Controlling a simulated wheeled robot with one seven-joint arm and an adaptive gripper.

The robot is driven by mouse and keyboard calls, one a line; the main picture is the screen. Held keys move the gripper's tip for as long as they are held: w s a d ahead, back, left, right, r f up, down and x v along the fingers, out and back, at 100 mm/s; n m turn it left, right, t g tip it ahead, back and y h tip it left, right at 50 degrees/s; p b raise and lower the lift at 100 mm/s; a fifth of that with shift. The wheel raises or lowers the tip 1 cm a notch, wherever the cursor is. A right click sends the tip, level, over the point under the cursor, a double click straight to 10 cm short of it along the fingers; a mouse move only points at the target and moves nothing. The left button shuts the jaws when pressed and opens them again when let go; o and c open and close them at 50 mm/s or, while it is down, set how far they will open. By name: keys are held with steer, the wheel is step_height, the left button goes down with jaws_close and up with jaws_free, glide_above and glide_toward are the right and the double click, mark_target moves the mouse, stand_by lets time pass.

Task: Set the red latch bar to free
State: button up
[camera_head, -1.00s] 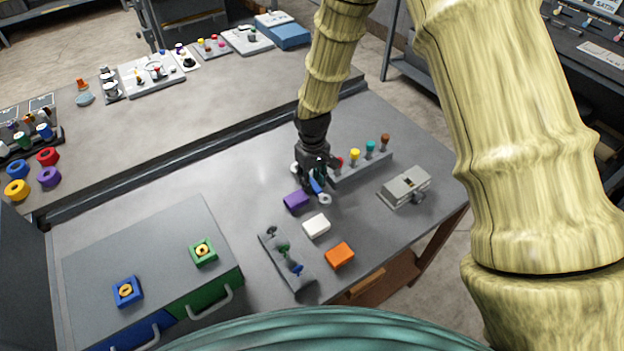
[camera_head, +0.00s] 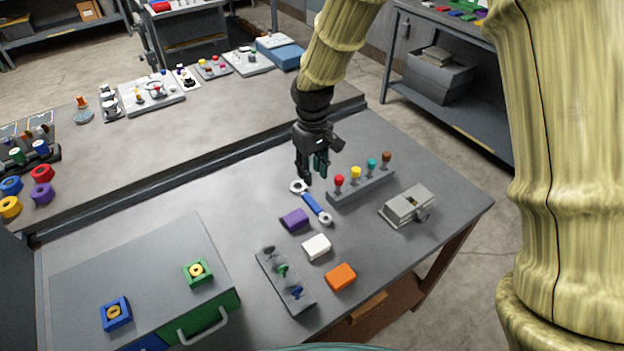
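I cannot make out a red latch bar for certain in this view. A grey box with a small lever or latch on its side (camera_head: 408,204) sits at the right of the table, but no red shows on it.
Purple (camera_head: 295,219), white (camera_head: 316,246) and orange (camera_head: 341,277) blocks lie near a grey strip with knobs (camera_head: 286,283). The rack bears several coloured pegs, one red-topped (camera_head: 339,181). A drawer cabinet (camera_head: 140,270) stands at left. A long bench (camera_head: 215,120) runs behind.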

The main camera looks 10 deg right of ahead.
steer(key=shift+r, duration=0.45)
steer(key=o, duration=0.4)
